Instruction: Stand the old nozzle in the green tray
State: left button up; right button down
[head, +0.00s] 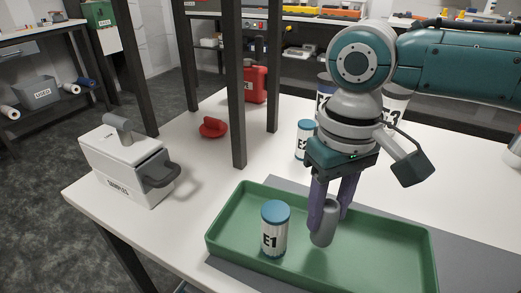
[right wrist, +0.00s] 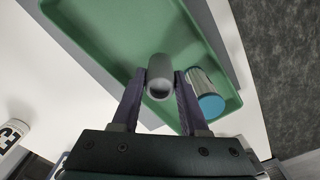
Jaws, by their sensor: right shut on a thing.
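The old nozzle, a grey cylinder (head: 323,229), is between the fingers of my right gripper (head: 329,218), which is shut on it. In the right wrist view the nozzle (right wrist: 160,72) shows a dark opening at its near end, between the purple fingertips (right wrist: 160,82). In the head view it looks close to upright, slightly tilted, over the inside of the green tray (head: 379,222). I cannot tell whether its lower end touches the tray floor. The tray also shows in the right wrist view (right wrist: 100,40). My left gripper is not in view.
A blue-lidded canister marked E1 (head: 274,232) stands in the tray, left of the nozzle. Behind are another blue-lidded canister (head: 304,142), a red knob-like object (head: 212,128), a red container (head: 255,84) and dark posts (head: 234,80). A white samples box (head: 125,165) stands left.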

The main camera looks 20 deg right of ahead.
jog(key=shift+f, duration=1.05)
jog(key=shift+f, duration=0.15)
jog(key=shift+c, duration=2.1)
grip_release()
